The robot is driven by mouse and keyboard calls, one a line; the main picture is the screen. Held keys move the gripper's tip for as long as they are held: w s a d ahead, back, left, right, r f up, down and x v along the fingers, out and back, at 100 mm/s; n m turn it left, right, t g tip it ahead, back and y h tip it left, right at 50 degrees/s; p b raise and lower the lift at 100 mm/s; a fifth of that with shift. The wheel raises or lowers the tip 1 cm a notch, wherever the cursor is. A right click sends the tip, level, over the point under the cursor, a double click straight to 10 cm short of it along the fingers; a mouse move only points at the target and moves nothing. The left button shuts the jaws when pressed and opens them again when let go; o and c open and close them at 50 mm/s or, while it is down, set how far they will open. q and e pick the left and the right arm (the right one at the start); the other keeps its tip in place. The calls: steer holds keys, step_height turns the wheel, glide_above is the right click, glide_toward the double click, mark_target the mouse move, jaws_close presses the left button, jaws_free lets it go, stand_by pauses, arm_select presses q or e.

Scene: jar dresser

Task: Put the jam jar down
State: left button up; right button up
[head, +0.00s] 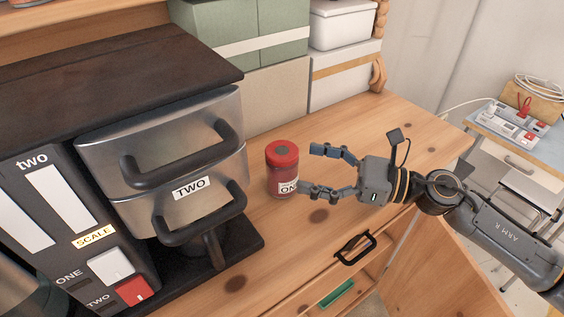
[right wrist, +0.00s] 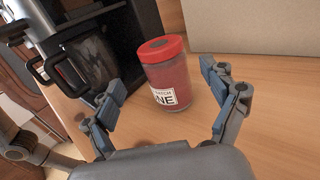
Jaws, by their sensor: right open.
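The jam jar (head: 281,172) has a red lid and a white label. It stands upright on the wooden dresser top (head: 405,125), just right of the coffee machine. My right gripper (head: 306,168) is open beside the jar, its fingertips pointing at the jar's right side. In the right wrist view the jar (right wrist: 168,75) stands beyond and between the spread fingers (right wrist: 158,82), with a visible gap to each finger. My left gripper is not in view.
A coffee machine (head: 165,135) with metal drawers and black handles stands close on the left. Green boxes (head: 225,30) and white boxes (head: 342,27) stand behind. An open drawer (head: 340,292) with a green item shows below the front edge. The dresser top to the right is clear.

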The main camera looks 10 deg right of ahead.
mark_target(282, 160)
steer(key=shift+w+a, duration=0.2)
steer(key=shift+a, duration=0.25)
steer(key=p+x, duration=0.4)
steer(key=shift+w+a, duration=0.1)
steer(key=shift+w, duration=0.3)
steer(key=shift+w+a+f, duration=0.2)
steer(key=shift+a+f, duration=0.05)
steer(key=shift+a, duration=0.1)
steer(key=shift+s+d, duration=0.1)
steer(key=c, duration=1.5)
steer(key=shift+c, duration=1.3)
steer(key=shift+r, duration=0.15)
